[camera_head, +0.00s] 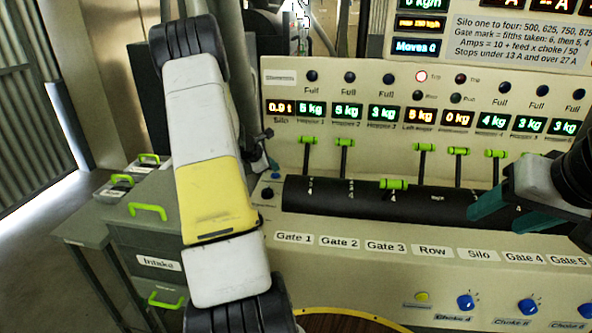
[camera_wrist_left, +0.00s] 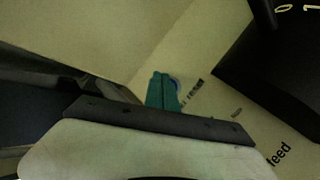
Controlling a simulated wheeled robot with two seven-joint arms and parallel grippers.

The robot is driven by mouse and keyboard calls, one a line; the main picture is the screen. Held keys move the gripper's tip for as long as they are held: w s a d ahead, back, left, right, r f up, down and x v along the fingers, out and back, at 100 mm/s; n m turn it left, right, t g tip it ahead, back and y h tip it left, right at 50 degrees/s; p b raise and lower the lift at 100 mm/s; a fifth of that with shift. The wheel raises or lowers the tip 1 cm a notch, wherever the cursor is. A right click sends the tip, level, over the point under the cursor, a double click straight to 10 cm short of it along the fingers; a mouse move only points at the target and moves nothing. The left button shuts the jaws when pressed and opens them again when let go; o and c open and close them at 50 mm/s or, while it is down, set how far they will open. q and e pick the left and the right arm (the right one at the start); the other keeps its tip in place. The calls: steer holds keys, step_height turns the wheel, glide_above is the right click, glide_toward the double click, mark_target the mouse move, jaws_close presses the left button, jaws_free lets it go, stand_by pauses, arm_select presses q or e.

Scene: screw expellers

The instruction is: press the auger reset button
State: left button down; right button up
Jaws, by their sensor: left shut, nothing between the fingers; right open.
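In the left wrist view, my left gripper (camera_wrist_left: 163,92) is shut and empty, its teal fingertips together close to a pale panel. A round blue button (camera_wrist_left: 175,84) shows partly behind the fingertips. A small label (camera_wrist_left: 190,97) beside it is partly covered and too blurred to read surely. I cannot tell whether the fingertips touch the button. My right gripper (camera_head: 497,207) is open, in front of the console's right part.
The console (camera_head: 340,258) has gate levers (camera_head: 344,155) with green handles above a long black cylinder (camera_head: 330,195). A red-ringed trip lamp (camera_head: 421,76) is lit. Blue knobs (camera_head: 466,302) line the lower front. Green-handled drawers (camera_head: 150,240) stand at left.

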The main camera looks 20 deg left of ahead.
mark_target(273, 176)
stand_by(0.3)
arm_select(q)
steer(key=shift+f, duration=0.4)
steer(key=shift+f, duration=0.5)
stand_by(0.7)
steer(key=shift+r, duration=0.9)
steer(key=shift+r, duration=2.5)
steer(key=shift+s, duration=0.1)
